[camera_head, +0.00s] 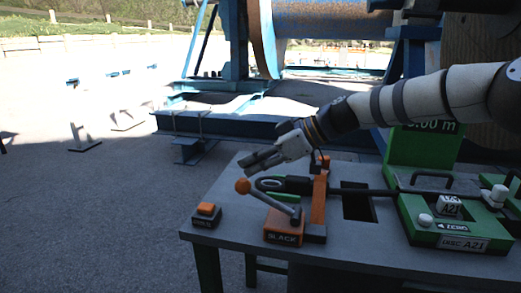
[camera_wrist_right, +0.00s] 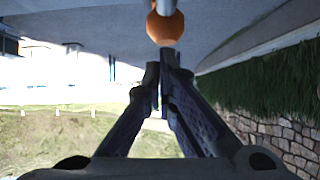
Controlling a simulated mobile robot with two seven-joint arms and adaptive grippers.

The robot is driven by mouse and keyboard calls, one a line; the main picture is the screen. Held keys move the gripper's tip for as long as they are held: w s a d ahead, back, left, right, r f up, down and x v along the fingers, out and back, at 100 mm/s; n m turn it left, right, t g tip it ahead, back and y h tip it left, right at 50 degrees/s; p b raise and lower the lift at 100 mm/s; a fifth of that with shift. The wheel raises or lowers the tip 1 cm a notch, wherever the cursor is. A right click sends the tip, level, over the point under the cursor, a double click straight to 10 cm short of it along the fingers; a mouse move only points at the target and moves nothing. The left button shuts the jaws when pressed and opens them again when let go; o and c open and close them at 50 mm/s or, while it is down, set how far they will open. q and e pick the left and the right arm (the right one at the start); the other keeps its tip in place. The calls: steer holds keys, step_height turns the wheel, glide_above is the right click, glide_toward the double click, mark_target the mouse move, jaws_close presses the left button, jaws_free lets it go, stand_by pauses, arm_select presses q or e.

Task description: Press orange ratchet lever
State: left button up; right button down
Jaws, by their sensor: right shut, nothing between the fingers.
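The ratchet lever has an orange ball knob (camera_head: 243,186) on a grey rod (camera_head: 270,202). The rod slants up to the left from an orange block marked BLACK (camera_head: 284,228) on the grey table. My right gripper (camera_head: 250,163) is shut and empty, a little above the knob in the head view and apart from it in the picture. In the right wrist view the orange knob (camera_wrist_right: 165,28) shows just beyond the fingertips (camera_wrist_right: 162,72). I cannot tell whether they touch. My left gripper is not in view.
A small block with an orange button (camera_head: 206,211) sits at the left of the table (camera_head: 235,240). A black cable (camera_head: 350,191) runs across to a green device (camera_head: 455,222) on the right. An orange upright (camera_head: 319,198) stands beside the lever block. Open ground lies left of the table.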

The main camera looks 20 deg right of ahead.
mark_target(237, 185)
steer(key=shift+a+f, duration=0.1)
steer(key=shift+f, duration=0.15)
steer(key=a+f+h, duration=0.1)
steer(key=w+a+f+g+h, duration=0.1)
steer(key=f, duration=0.1)
steer(key=w+f+g+h+b, duration=0.1)
steer(key=f, duration=0.1)
steer(key=shift+a, duration=0.4)
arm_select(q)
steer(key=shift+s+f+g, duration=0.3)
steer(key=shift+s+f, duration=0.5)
arm_select(e)
steer(key=shift+a+f, duration=0.1)
steer(key=shift+f, duration=0.25)
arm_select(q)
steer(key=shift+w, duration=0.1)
